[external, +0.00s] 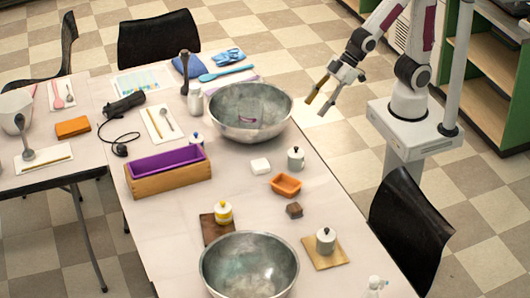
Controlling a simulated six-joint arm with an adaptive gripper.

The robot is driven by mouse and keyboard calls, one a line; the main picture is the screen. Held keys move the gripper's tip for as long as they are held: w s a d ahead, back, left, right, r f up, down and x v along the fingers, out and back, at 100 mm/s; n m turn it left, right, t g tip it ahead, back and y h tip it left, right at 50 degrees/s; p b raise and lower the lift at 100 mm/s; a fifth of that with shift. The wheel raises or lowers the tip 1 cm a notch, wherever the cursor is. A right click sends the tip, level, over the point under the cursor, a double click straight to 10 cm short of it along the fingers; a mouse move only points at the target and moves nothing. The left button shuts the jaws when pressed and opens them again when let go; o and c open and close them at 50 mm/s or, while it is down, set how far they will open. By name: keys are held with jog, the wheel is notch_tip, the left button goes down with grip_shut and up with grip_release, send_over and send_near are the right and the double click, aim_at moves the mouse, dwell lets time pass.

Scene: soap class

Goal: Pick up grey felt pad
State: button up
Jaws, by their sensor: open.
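I cannot make out a thing that is surely the grey felt pad. A flat slate-blue folded cloth or pad (187,66) lies at the far end of the long table, behind the far metal bowl. My gripper (315,108) is open and empty. It hangs in the air to the right of the far bowl, beyond the table's right edge, with its fingers pointing down and left. It touches nothing that I can see.
Two large metal bowls stand on the table, one far (225,104) and one near (221,278). Between them are a purple-lined wooden box (168,181), an orange dish (286,185), a white block (261,166) and lidded jars (296,158). A black chair (405,225) stands at the right edge.

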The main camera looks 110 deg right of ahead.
jog(key=w+a+f, duration=0.3)
jog(key=w+f, duration=0.2)
jog(key=n+t+y, duration=0.3)
send_near(296, 205)
jog(key=shift+w+d+f, duration=0.1)
jog(key=shift+w+d, duration=0.05)
jog(key=shift+w, duration=0.3)
jog(key=shift+w+d+f, duration=0.1)
jog(key=shift+w+d, duration=0.05)
jog(key=shift+w, duration=0.25)
jog(key=shift+s+a+f+t+y, duration=0.15)
jog(key=shift+s+f+y, duration=0.05)
jog(key=shift+f, duration=0.15)
jog(key=shift+s+a+f+t+y, duration=0.15)
jog(key=shift+s+a+f+y, duration=0.05)
jog(key=shift+f, duration=0.15)
jog(key=shift+x, duration=1.3)
jog(key=shift+w, duration=0.1)
jog(key=shift+r+x, duration=0.2)
jog(key=shift+x, duration=2.3)
jog(key=shift+w, duration=0.1)
